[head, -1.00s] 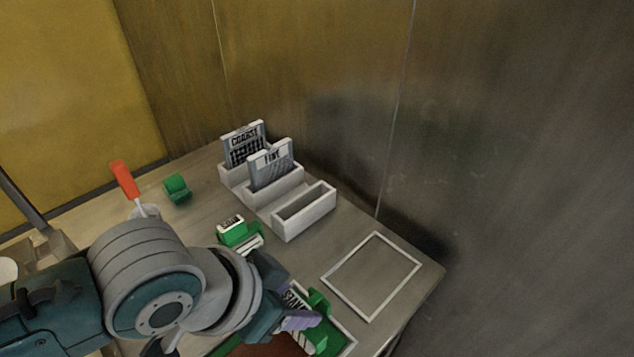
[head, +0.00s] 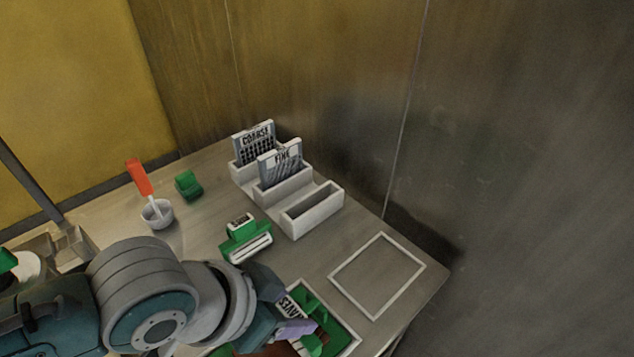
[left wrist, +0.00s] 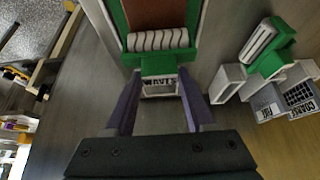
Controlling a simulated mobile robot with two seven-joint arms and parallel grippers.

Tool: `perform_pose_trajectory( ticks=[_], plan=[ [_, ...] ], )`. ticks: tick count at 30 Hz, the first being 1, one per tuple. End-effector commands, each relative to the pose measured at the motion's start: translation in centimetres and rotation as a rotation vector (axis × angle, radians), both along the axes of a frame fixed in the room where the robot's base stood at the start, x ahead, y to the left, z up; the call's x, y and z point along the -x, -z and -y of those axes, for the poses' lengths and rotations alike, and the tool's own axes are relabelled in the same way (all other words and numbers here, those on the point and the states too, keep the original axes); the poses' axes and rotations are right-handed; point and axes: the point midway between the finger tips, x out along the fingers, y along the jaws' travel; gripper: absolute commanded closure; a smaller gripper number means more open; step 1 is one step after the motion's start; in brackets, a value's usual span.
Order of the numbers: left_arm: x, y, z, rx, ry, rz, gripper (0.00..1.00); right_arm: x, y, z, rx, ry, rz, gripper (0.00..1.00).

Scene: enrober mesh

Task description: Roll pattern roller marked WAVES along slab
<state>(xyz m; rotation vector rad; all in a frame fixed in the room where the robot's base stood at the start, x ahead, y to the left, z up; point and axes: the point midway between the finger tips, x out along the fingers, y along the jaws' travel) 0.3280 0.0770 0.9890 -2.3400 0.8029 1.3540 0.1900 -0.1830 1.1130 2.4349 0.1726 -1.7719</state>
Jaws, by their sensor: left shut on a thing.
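My left gripper (left wrist: 158,105) is shut on the green pattern roller (left wrist: 158,64), whose white label reads WAVES in the left wrist view. The roller's white wavy cylinder (left wrist: 157,39) lies over the end of the brown slab (left wrist: 153,14), inside a green and white tray (left wrist: 195,36). I cannot tell whether the cylinder touches the slab. In the head view the gripper (head: 292,328) reaches in from the left, and the roller (head: 316,339) shows in part beside its fingers. My arm hides most of the slab there. My right gripper is not in view.
Another green roller with a white cylinder (head: 245,240) stands on the table behind the tray. White holders (head: 312,209) carry COARSE (head: 254,143) and FINE (head: 279,163) plates; one slot is empty. A white outlined square (head: 377,276) is bare. A bowl with a red-handled tool (head: 157,213) stands left.

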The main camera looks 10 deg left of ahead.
Motion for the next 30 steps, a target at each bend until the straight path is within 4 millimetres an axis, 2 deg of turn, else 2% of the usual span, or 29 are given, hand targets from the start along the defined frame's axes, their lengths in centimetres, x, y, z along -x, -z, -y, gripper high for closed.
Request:
perform_pose_trajectory(
  ticks=[30],
  plan=[
    [1.2,-0.1,-1.0,-0.001,0.0,0.0,1.0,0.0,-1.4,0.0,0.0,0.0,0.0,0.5]
  ],
)
